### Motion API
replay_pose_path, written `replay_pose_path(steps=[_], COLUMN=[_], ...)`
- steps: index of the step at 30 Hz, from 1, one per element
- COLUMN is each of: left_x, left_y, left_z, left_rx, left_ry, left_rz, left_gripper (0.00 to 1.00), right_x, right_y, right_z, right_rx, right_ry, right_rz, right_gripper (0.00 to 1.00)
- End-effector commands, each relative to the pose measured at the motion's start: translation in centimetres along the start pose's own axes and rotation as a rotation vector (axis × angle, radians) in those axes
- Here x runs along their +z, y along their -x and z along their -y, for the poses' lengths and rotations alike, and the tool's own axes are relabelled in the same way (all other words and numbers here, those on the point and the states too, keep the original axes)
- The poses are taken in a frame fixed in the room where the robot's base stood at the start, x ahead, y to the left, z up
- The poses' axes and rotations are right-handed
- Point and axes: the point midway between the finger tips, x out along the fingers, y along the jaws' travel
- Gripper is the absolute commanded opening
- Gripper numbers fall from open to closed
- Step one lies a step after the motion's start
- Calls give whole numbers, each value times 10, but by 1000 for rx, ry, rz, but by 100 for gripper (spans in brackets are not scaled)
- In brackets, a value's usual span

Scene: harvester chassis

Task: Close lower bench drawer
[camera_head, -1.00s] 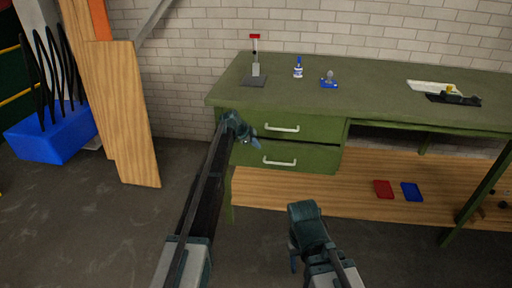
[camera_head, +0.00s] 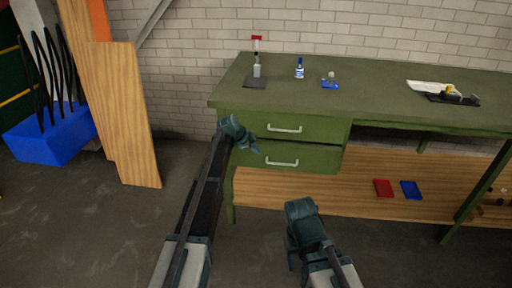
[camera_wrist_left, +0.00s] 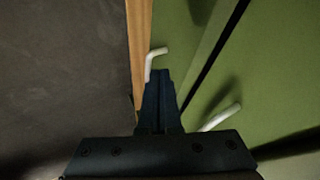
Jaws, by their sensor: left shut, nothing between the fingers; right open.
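The lower bench drawer (camera_head: 312,158) is the lower of two green drawers at the bench's left end. Its white handle (camera_head: 282,163) shows in the head view, and a white handle (camera_wrist_left: 155,58) lies just beyond my fingertips in the left wrist view. A narrow dark gap runs between the drawer fronts; I cannot tell how far the lower one stands out. My left gripper (camera_head: 254,148) is shut and empty, close to the left part of the lower drawer front; contact is unclear. My right gripper (camera_head: 291,258) is open and empty, low in front of the bench.
The upper drawer (camera_head: 320,128) is above. The green benchtop (camera_head: 375,92) carries a bottle (camera_head: 300,68) and small tools. A wooden lower shelf (camera_head: 340,190) holds a red tray (camera_head: 383,188) and a blue tray (camera_head: 411,190). Wooden boards (camera_head: 120,120) stand at left. The floor in front is open.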

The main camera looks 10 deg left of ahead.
Motion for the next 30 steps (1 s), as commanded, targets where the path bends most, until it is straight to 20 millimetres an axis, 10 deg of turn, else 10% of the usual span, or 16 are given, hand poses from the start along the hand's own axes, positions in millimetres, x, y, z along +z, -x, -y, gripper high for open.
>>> replay_pose_path(steps=[10,19,30], left_x=[-4,-1,55], left_y=[66,83,63], left_z=[2,0,-31], left_rx=[0,1,-292], left_ry=[0,0,-133], left_rz=[-1,-1,53], left_gripper=[0,0,0], right_x=[3,4,-1], right_y=[54,66,-18], right_z=[-5,-6,1], right_rx=[0,0,3], right_ry=[0,0,1], right_rz=[0,0,0], right_gripper=[50,50,50])
